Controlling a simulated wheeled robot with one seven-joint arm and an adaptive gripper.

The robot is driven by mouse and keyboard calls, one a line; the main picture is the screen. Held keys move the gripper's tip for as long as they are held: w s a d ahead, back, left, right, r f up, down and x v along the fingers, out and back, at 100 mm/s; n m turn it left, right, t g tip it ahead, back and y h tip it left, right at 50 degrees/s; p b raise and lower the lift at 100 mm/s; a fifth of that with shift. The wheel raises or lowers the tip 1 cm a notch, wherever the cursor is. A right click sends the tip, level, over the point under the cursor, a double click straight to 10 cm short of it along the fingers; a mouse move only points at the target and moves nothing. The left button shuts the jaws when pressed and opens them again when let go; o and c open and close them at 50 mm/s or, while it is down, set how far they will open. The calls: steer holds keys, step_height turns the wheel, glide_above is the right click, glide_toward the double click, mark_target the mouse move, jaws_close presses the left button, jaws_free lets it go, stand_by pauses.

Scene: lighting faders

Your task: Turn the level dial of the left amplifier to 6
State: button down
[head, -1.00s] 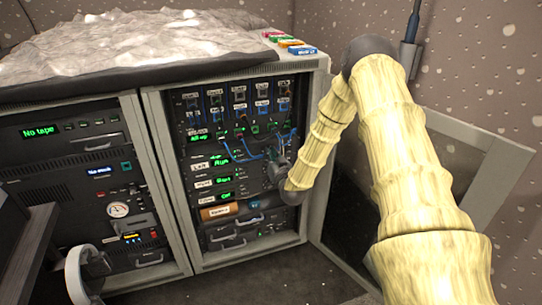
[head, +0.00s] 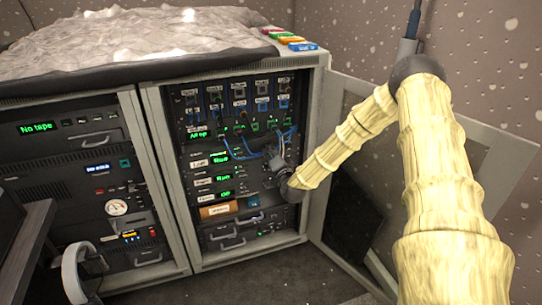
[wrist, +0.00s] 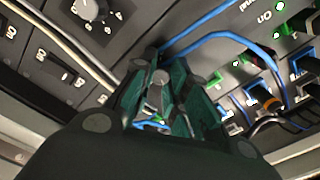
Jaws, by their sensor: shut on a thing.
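In the wrist view, my gripper (wrist: 172,95) is shut on a small grey knob (wrist: 159,92) on the dark rack panel. The dark green fingers hide most of the knob and any scale around it, so I cannot read its setting. A second grey dial (wrist: 92,9) with white marks around it sits at the upper left, apart from the fingers. In the head view, my gripper (head: 270,170) is at the right side of the open rack (head: 152,150), and the grasped knob is hidden behind it. I cannot tell which amplifier the knob belongs to.
Blue cables (wrist: 215,38) pass close beside the fingers, with green-lit jacks to the right. A switch (wrist: 58,66) and pale cables lie to the left. A second rack (head: 70,170) stands at the left.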

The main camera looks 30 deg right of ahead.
steer(key=shift+s+f+m+b, duration=0.1)
steer(key=shift+m+b, duration=0.1)
steer(key=shift+m, duration=0.35)
steer(key=shift+f+m+b, duration=0.1)
steer(key=shift+m+b, duration=0.05)
steer(key=shift+m, duration=0.4)
steer(key=c, duration=1.4)
jaws_free()
steer(key=shift+c, duration=0.2)
steer(key=shift+o, duration=0.5)
steer(key=shift+r, duration=0.1)
steer(key=v, duration=1.2)
